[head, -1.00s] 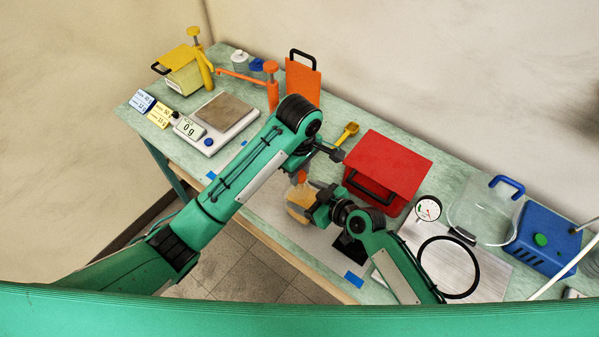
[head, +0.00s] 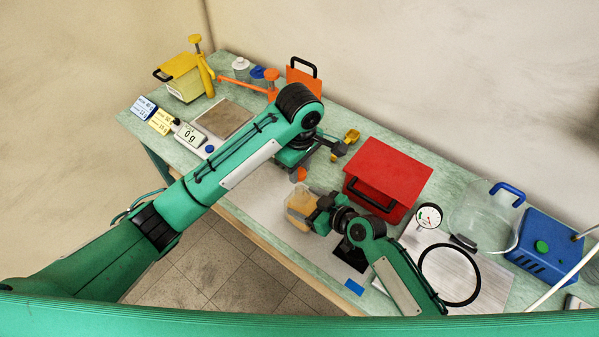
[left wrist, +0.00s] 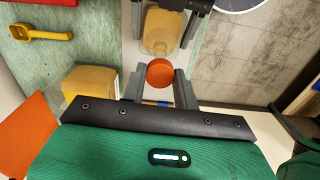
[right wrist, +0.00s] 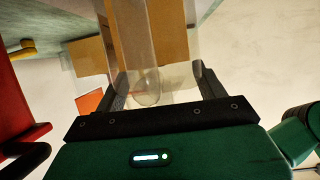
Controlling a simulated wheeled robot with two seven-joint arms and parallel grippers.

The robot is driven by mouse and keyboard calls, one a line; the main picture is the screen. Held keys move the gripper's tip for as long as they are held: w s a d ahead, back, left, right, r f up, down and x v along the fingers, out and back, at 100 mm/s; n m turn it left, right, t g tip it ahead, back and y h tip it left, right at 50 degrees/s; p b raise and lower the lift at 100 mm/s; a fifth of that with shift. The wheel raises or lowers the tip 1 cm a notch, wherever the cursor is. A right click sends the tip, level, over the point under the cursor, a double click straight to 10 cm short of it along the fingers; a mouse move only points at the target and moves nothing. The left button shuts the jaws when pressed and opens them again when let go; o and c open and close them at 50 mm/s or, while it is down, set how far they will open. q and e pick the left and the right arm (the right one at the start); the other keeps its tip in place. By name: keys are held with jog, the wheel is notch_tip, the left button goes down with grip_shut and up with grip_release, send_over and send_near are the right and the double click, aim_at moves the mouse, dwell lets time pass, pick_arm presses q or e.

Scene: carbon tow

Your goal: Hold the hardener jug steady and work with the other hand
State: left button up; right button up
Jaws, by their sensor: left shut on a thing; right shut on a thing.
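The hardener jug (head: 300,201) is a clear, squarish bottle with amber contents at the middle of the bench's front. My right gripper (right wrist: 158,95) is shut on it from the right, with one finger on each side in the right wrist view. My left gripper (left wrist: 163,82) is shut on a round orange cap (left wrist: 160,72). The cap also shows in the head view (head: 300,174), just above and apart from the jug. In the left wrist view the jug's neck (left wrist: 159,47) is bare and points toward the cap. My left wrist hides part of the bench behind it.
A red box (head: 390,172) with a black handle stands right of the jug, and a yellow scoop (head: 351,136) lies behind. A scale (head: 188,133) reading 0 g is at left. An amber container (left wrist: 88,88) stands near my left gripper. A clear pot (head: 487,215) is at right.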

jog(key=o, duration=2)
jog(key=shift+c, duration=0.2)
